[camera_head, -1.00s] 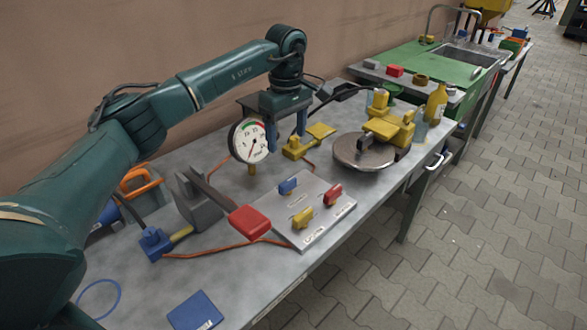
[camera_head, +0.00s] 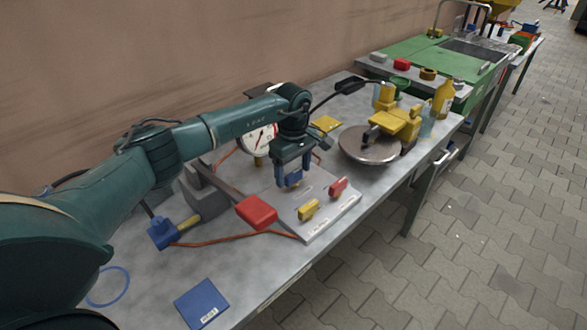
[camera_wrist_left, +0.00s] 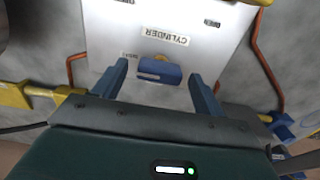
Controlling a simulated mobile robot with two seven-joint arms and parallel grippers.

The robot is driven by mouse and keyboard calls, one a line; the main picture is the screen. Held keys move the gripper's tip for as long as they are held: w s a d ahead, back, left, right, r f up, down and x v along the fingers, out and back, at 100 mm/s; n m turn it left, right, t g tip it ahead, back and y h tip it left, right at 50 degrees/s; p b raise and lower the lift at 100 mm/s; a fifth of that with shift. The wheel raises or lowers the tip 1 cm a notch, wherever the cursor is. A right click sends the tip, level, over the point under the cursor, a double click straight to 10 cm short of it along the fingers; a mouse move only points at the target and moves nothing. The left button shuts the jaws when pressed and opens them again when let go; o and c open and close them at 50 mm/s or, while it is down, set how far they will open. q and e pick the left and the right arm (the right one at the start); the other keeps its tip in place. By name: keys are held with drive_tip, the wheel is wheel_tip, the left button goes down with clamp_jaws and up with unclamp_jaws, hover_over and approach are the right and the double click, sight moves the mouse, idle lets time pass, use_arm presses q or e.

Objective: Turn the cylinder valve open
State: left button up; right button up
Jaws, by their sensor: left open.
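The cylinder valve has a blue handle (camera_head: 293,178) on a grey valve plate (camera_head: 330,212) on the bench. In the left wrist view, the blue handle (camera_wrist_left: 160,72) sits on the plate (camera_wrist_left: 165,18) beside a label reading CYLINDER. My left gripper (camera_head: 293,183) is open and points down over the plate. In the left wrist view, its two fingers (camera_wrist_left: 158,76) stand on either side of the blue handle, with a visible gap at each side. In the head view, the fingers partly hide the handle. My right gripper is not in view.
The plate also carries a yellow handle (camera_head: 309,209) and a red handle (camera_head: 338,187). A larger red block (camera_head: 257,212) stands left of it. The pressure gauge (camera_head: 258,140) is partly behind my arm. A round metal disc (camera_head: 366,150) with yellow parts lies to the right.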

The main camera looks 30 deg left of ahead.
use_arm(q)
drive_tip(key=shift+c, duration=0.2)
drive_tip(key=c, duration=0.9)
drive_tip(key=shift+c, duration=0.2)
